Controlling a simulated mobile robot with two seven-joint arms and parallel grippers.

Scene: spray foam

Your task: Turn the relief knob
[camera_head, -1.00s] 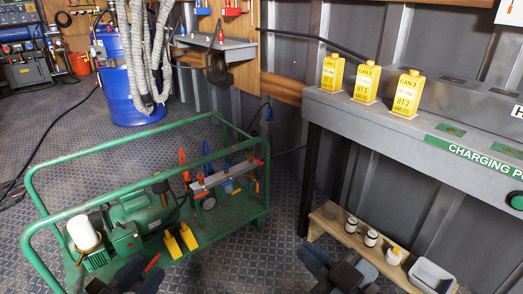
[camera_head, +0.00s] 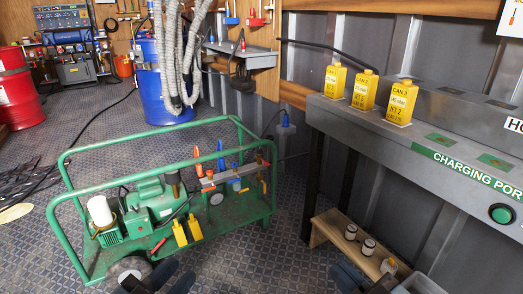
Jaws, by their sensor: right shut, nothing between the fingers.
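A green-framed cart (camera_head: 160,130) stands left of centre with a green pump motor (camera_head: 150,199) on it. A manifold bar (camera_head: 228,175) on the cart carries orange, red and blue handles and fittings. I cannot tell which of these small parts is the relief knob. My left gripper (camera_head: 160,277) is at the bottom edge, in front of the cart and apart from the manifold; its jaw opening is unclear. My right gripper (camera_head: 362,279) is at the bottom edge, shut and empty, near the low wooden shelf. Both are partly cut off by the frame.
A grey charging bench (camera_head: 405,150) with three yellow cans (camera_head: 365,89) runs along the right wall. The low wooden shelf (camera_head: 322,231) holds small bottles. A blue drum (camera_head: 160,97) stands behind the cart and red drums (camera_head: 18,99) at far left.

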